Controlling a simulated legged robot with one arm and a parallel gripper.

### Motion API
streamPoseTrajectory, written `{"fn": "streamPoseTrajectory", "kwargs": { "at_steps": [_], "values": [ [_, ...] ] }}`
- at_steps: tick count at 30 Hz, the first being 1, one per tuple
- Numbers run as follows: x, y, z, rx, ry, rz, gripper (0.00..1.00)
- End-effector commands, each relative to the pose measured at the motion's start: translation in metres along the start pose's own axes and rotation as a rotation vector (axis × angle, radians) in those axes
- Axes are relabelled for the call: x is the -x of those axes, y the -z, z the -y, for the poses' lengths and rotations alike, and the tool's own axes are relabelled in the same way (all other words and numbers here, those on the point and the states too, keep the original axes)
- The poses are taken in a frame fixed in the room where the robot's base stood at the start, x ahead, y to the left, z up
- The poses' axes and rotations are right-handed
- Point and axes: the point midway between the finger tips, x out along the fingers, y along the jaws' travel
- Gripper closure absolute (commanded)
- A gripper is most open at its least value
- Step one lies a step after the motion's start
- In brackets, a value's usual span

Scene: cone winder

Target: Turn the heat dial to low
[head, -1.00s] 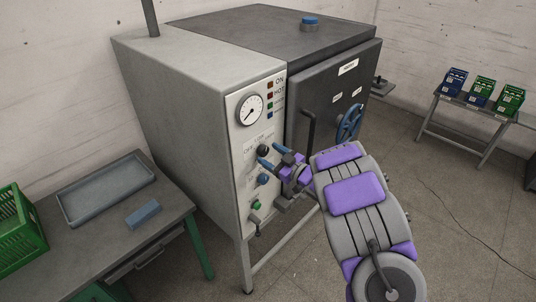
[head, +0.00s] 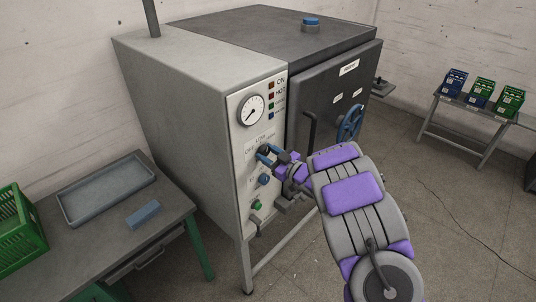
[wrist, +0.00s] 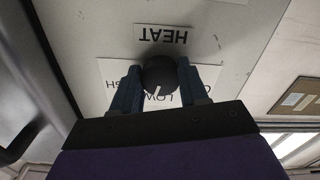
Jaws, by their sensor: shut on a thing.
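The heat dial (wrist: 160,76) is a round black knob with a white pointer mark on the light control panel (head: 246,185). In the wrist view it sits between my two blue fingers, next to an upside-down HEAT label (wrist: 162,34). A plate with OFF and LOW lettering (wrist: 115,72) lies behind it, partly covered. My gripper (head: 267,154) is shut on the dial, one finger on each side. In the head view the fingers hide most of the dial.
Below the dial are a blue knob (head: 264,180), a green button (head: 257,204) and a small lever (head: 257,226). A gauge (head: 251,111) is above. The dark oven door (head: 335,105) with a blue handwheel (head: 349,124) is to the right. A table with a tray (head: 107,190) stands left.

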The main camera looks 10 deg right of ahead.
Motion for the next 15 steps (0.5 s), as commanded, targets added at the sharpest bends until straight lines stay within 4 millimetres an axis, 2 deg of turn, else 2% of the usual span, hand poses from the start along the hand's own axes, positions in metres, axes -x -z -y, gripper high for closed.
{"fn": "streamPoseTrajectory", "kwargs": {
  "at_steps": [3,6,15],
  "values": [
    [0.0001,0.0003,-0.0008,0.0,-0.002,-0.001,0.87],
    [0.0002,-0.0006,-0.0009,0.022,-0.002,-0.001,0.87],
    [0.0003,-0.0024,-0.0007,0.237,-0.002,-0.001,0.87]
  ]
}}
